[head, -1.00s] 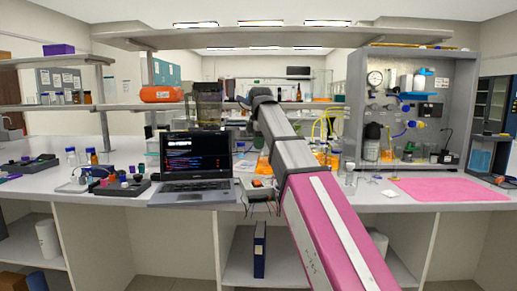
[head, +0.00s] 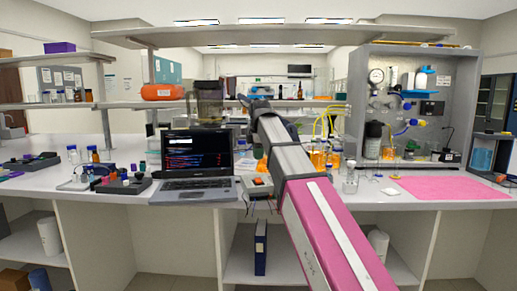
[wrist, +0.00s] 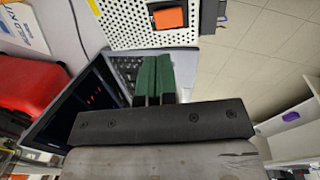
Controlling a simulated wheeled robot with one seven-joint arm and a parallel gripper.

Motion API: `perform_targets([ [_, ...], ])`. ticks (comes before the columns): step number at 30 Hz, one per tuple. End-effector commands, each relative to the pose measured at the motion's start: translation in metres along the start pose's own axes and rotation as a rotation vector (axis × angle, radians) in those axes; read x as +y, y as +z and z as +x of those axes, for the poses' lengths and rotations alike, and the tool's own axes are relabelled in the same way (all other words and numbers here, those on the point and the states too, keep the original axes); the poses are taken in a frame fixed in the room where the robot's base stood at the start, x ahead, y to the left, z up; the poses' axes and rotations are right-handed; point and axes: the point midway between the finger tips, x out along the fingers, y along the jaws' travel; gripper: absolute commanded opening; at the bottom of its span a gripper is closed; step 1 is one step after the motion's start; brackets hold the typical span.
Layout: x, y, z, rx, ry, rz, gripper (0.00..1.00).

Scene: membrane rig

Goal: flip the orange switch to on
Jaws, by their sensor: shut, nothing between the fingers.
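The orange switch (head: 258,181) sits on top of a small pale box (head: 248,189) at the front edge of the bench, right of the laptop. In the wrist view the orange rocker (wrist: 170,18) is set in the perforated metal face of the box (wrist: 125,24), near the top of the picture. Which way it is rocked I cannot tell. My gripper (wrist: 153,60) has green fingers, pressed together and empty. The fingertips point towards the box and appear just short of its edge, below the switch in the picture. I cannot make out the fingers in the head view.
The open laptop (head: 192,160) stands left of the box; its keyboard (wrist: 126,68) shows behind my fingers. Wires hang from the box at the bench edge. Orange-filled flasks (head: 318,156) and a pink mat (head: 450,188) are to the right. A red object (wrist: 30,85) lies left in the wrist view.

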Motion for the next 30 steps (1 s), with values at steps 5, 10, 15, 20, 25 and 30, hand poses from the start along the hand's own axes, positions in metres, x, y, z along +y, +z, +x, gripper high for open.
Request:
perform_targets([
  [5, -0.001, 0.000, 0.033, 0.000, -0.001, 0.000, 0.00],
  [10, -0.001, 0.000, 0.059, 0.000, 0.000, 0.000, 0.00],
  [15, 0.000, 0.000, 0.077, 0.000, 0.000, 0.000, 0.00],
  [20, 0.000, 0.000, 0.085, 0.000, 0.001, 0.000, 0.00],
  [25, 0.000, 0.000, 0.086, 0.000, 0.001, 0.000, 0.00],
  [30, 0.000, 0.000, 0.086, 0.000, 0.001, 0.000, 0.00],
])
